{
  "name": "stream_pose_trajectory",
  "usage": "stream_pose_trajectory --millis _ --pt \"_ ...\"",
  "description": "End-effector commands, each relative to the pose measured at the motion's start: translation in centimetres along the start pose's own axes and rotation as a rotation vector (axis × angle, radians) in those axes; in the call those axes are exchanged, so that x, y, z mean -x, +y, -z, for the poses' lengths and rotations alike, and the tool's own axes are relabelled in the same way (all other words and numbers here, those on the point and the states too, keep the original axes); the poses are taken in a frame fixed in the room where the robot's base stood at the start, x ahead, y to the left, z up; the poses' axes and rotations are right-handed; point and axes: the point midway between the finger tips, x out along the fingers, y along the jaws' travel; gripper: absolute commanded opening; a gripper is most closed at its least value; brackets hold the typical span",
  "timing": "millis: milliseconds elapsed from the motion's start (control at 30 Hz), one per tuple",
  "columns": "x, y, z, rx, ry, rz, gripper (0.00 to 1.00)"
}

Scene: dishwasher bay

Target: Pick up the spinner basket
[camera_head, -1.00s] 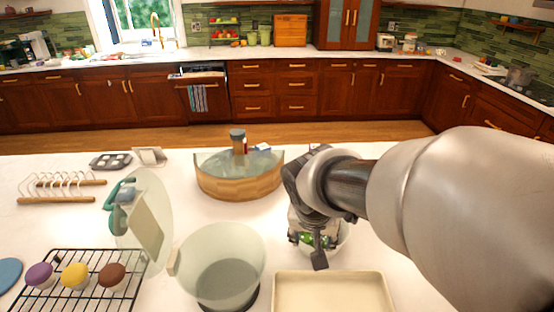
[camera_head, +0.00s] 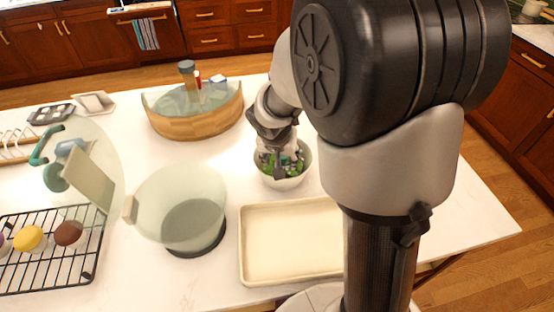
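A small pale bowl-shaped basket (camera_head: 284,183) with green leaves in it stands on the white counter, right of the middle; I take it to be the spinner basket. My gripper (camera_head: 279,165) points down over it, with a dark finger in front of the leaves. My gripper and wrist hide the basket's back part. Whether the fingers grip its wall, or only reach inside, I cannot tell. A larger translucent bowl (camera_head: 180,205) with a dark base stands to the left. A clear round lid (camera_head: 105,150) with a green handle lies further left.
A cream tray (camera_head: 290,278) lies just in front of the basket. A wooden-sided tub (camera_head: 195,127) holding bottles stands behind. A black cooling rack (camera_head: 50,265) with round pastries is at front left. The counter right of the basket is clear.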

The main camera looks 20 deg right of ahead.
Motion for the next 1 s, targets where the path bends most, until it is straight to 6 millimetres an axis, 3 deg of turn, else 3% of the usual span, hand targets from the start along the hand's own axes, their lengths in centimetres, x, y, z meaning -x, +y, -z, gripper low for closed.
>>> stream_pose_trajectory --millis 400,700,1000 --pt "-5.0 0.2 0.6 0.0 0.0 0.0 0.5" --pt "-5.2 0.2 0.7 0.0 0.001 0.001 0.49" --pt "-5.2 0.2 0.7 0.0 0.001 0.001 0.29"
